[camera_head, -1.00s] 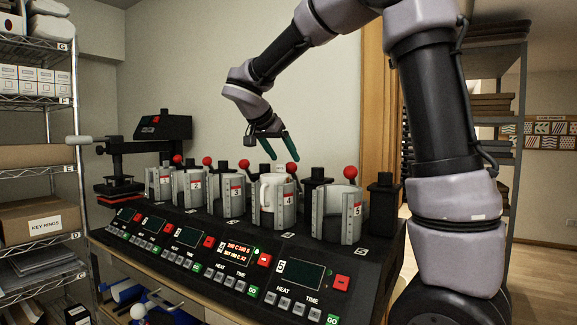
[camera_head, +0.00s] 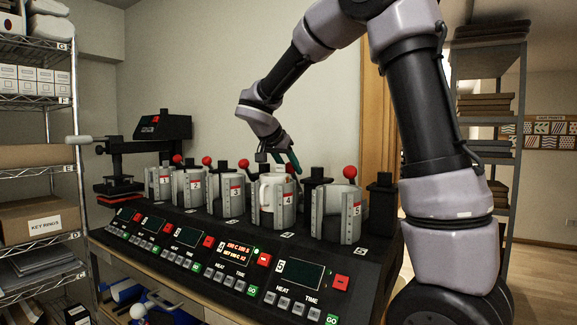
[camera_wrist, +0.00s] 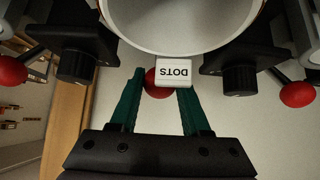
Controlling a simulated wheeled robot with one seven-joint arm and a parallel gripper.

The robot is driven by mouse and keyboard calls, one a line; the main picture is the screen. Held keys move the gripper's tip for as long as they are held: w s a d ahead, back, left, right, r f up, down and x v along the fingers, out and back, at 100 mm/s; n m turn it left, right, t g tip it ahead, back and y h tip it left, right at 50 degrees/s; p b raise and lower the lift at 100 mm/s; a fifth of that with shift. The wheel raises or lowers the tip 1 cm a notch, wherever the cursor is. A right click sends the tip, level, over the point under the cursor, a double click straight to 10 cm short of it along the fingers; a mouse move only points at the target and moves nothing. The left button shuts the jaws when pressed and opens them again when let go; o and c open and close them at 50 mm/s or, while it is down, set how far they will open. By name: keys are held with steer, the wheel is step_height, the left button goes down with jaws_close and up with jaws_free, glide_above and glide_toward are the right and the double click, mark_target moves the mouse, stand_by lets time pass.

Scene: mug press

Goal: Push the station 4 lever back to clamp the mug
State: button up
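The station 4 lever's red knob (camera_wrist: 158,84) shows between the green fingers, partly covered by the tag. My gripper (camera_wrist: 160,90) is open with a finger on each side of the knob; contact is unclear. In the head view, my gripper (camera_head: 282,163) is just above and behind the mug, and the knob is hard to make out.
Other clamps stand in the same row, with station 5 (camera_head: 340,217) to the right and station 3 (camera_head: 228,196) to the left. Station 5's red knob (camera_head: 350,171) stands close by. A flat press (camera_head: 120,175) is at the far left. The space above the row is open.

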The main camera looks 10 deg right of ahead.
steer(key=shift+c, duration=0.7)
steer(key=shift+w+d+r, duration=0.75)
steer(key=shift+w+d, duration=0.25)
steer(key=shift+w+d+r, duration=0.1)
steer(key=shift+w+d, duration=0.15)
steer(key=shift+w+d+r, duration=0.2)
steer(key=shift+w+d, duration=0.25)
steer(key=shift+w+d+r, duration=0.15)
steer(key=shift+w+d, duration=0.3)
